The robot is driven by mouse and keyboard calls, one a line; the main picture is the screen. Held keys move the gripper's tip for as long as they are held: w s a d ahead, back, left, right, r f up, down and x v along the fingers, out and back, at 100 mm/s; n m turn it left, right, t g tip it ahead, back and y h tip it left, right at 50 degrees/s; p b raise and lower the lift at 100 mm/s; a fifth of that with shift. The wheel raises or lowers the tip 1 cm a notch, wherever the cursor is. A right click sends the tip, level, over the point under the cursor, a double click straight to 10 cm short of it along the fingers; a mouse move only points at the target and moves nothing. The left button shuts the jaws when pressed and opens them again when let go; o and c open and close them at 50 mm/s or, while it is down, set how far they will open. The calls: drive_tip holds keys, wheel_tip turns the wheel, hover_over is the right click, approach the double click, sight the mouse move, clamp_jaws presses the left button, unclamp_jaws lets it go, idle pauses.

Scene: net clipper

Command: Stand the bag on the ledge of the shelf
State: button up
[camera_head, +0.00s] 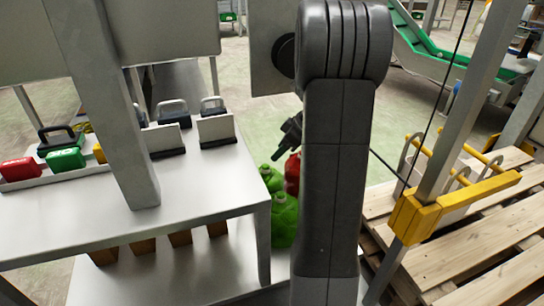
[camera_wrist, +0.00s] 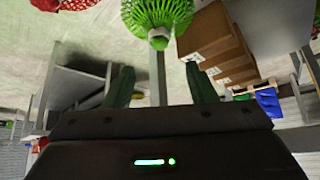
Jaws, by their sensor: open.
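Green net-like bags (camera_head: 283,218) stand low beside the right end of a grey metal table, with a red one (camera_head: 292,174) behind them. My arm hides part of this group. In the wrist view a green net bag (camera_wrist: 158,14) is at the top centre, and a red one (camera_wrist: 72,4) is cut off at the top left. My gripper (camera_wrist: 160,85) is open, with its two dark fingers apart and nothing between them. The green bag shows beyond the fingertips. Which bag the task means, and which surface is the ledge, I cannot tell.
The grey table (camera_head: 205,183) holds red, green and yellow blocks and several handled grey items (camera_head: 215,122). Brown boxes (camera_wrist: 212,38) sit beneath its top. A slanted post (camera_head: 115,110) rises in front. Wooden pallets (camera_head: 470,248) and a yellow-clamped post stand at the right.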

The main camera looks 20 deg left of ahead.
sight(266, 163)
drive_tip(key=v, duration=0.3)
drive_tip(key=shift+a+f, duration=0.1)
drive_tip(key=b+x, duration=0.1)
drive_tip(key=x, duration=1)
drive_tip(key=shift+a+f, duration=0.1)
drive_tip(key=shift+f, duration=0.25)
drive_tip(key=shift+w+a, duration=0.1)
drive_tip(key=shift+a, duration=0.05)
drive_tip(key=shift+r, duration=1.8)
drive_tip(key=shift+f, duration=0.1)
